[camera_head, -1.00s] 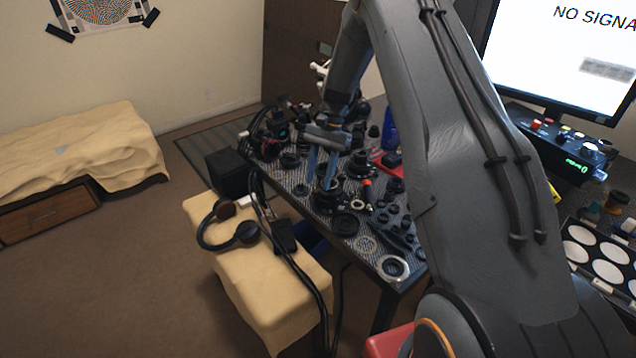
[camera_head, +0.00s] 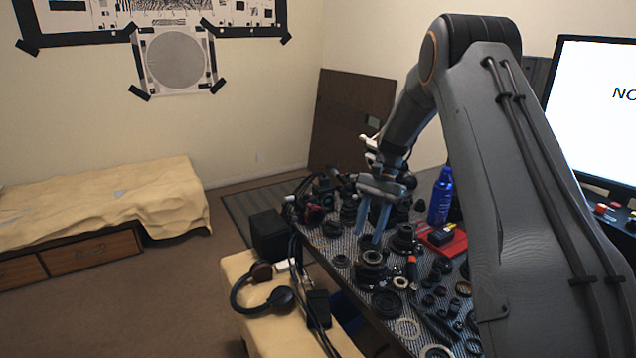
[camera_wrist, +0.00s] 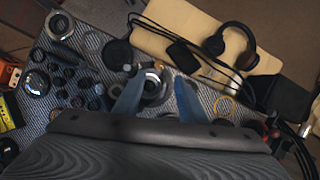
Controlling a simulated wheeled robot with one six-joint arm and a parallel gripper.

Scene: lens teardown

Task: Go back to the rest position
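My gripper (camera_head: 372,222) is above the workbench (camera_head: 345,262), which is crowded with dark lens parts. Its two blue fingers point down and stand apart with nothing between them. In the wrist view my gripper (camera_wrist: 158,100) also shows its fingers spread. A lens body with a bright metal ring (camera_wrist: 152,84) lies below, beside the left finger in that view. The same area in the head view holds a dark lens barrel (camera_head: 371,268) under the fingertips. My arm rises from the right and bends over the bench.
A blue bottle (camera_head: 440,196) and a red tray (camera_head: 443,241) stand on the bench's right side. Headphones (camera_head: 264,292) lie on a cloth-covered stool (camera_head: 240,268) in front, with black cables beside them. A monitor (camera_head: 596,110) is at the right. The floor at left is clear.

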